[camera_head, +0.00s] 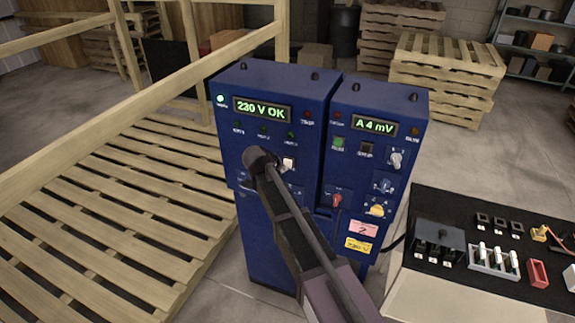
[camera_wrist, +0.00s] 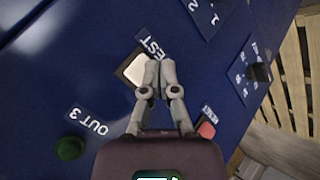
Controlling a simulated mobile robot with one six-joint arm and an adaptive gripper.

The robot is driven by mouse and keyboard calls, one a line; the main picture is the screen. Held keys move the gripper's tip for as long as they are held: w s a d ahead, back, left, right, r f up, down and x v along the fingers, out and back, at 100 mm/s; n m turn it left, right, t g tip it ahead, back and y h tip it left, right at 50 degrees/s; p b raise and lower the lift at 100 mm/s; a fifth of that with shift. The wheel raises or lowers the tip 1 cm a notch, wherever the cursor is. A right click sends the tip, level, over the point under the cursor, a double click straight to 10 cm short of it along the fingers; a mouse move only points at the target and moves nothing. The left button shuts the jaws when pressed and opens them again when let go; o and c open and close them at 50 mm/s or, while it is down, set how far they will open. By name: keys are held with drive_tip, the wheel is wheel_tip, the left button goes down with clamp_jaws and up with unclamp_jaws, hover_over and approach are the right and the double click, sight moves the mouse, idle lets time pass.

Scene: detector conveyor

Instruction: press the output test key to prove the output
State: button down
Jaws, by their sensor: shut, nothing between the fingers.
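The white square test key (camera_wrist: 134,68) sits in a dark frame on the blue panel, with a partly hidden label ending in "EST" beside it. In the head view a white key (camera_head: 288,163) shows below the right-hand green lamp. My gripper (camera_wrist: 158,64) is shut and empty. Its fingertips overlap the key's right edge in the wrist view; I cannot tell whether they touch it. In the head view my arm reaches the left cabinet (camera_head: 280,95), and its dark end hides the fingers. The cabinet's display (camera_head: 262,110) reads "230 V OK".
A green lamp (camera_wrist: 70,148) marked OUT 3 and a red button (camera_wrist: 206,130) are near the key. The right cabinet (camera_head: 375,97) reads "A 4 mV" and carries knobs. A wooden rail (camera_head: 150,92) runs at left. A bench (camera_head: 425,292) with switches stands at right.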

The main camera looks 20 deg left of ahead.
drive_tip(key=shift+w+d, duration=0.1)
drive_tip(key=shift+w, duration=0.85)
idle(1.2)
drive_tip(key=shift+s, duration=0.1)
idle(0.3)
drive_tip(key=shift+s, duration=0.85)
drive_tip(key=shift+s, duration=0.1)
drive_tip(key=shift+s+a, duration=0.15)
drive_tip(key=shift+s, duration=1.05)
drive_tip(key=shift+s+a, duration=0.1)
drive_tip(key=shift+s, duration=1.1)
